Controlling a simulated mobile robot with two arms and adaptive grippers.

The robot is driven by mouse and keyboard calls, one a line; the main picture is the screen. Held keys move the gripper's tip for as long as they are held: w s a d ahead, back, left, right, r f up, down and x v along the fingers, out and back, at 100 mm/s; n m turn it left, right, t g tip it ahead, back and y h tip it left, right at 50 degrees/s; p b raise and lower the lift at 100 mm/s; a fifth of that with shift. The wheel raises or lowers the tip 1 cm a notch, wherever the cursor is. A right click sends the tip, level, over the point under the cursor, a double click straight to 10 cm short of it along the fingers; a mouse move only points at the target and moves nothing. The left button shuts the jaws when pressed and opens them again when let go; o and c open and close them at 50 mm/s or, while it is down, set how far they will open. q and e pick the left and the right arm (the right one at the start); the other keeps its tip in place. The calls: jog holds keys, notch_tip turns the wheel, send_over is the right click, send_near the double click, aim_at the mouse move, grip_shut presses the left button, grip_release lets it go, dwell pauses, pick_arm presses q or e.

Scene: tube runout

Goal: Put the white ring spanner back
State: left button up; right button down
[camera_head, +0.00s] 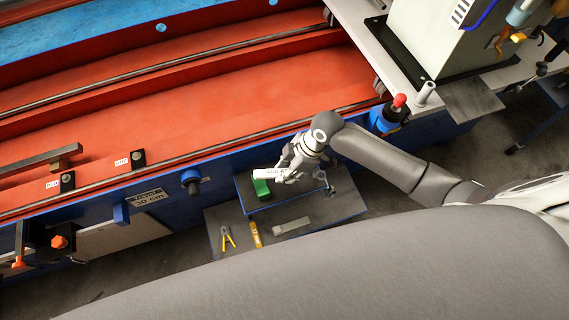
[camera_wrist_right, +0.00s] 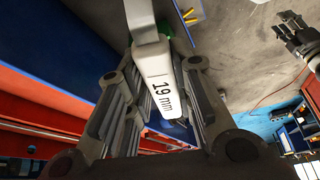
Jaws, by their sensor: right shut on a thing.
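The white ring spanner (camera_head: 270,173) is in my right gripper (camera_head: 287,172), above the blue-edged shelf (camera_head: 345,207). In the head view a green block (camera_head: 261,187) shows just below the spanner. A dark gripper (camera_wrist_right: 297,35), apparently my left, shows at the right of the wrist view; its jaw state is unclear. It is not in the head view.
Yellow-handled pliers (camera_head: 228,238), a yellow spanner (camera_head: 256,235) and a grey flat tool (camera_head: 291,226) lie on the lower dark surface. The red and blue machine bed (camera_head: 240,90) runs behind. A blue post with a red knob (camera_head: 399,101) stands at right.

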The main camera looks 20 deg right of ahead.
pick_arm(q)
jog(key=shift+w+d+f+b, duration=0.2)
jog(key=shift+w+f+b, duration=0.25)
jog(key=shift+w, duration=0.3)
pick_arm(e)
jog(key=w+f+n, duration=0.1)
jog(key=w+n+g, duration=0.1)
jog(key=w+f+n, duration=0.1)
jog(key=w, duration=0.1)
jog(key=shift+d+f+g, duration=0.2)
jog(key=shift+f+g, duration=0.1)
jog(key=shift+f, duration=0.05)
pick_arm(q)
jog(key=shift+s+r, duration=0.1)
pick_arm(e)
jog(key=shift+r, duration=0.1)
pick_arm(q)
jog(key=f+b, duration=0.1)
jog(key=f, duration=0.1)
jog(key=f+b, duration=0.1)
jog(key=b, duration=0.1)
jog(key=f+b, duration=0.2)
jog(key=shift+s+f, duration=0.25)
jog(key=shift+f, duration=0.1)
pick_arm(e)
notch_tip(320, 180, down, 7)
jog(key=shift+f, duration=0.1)
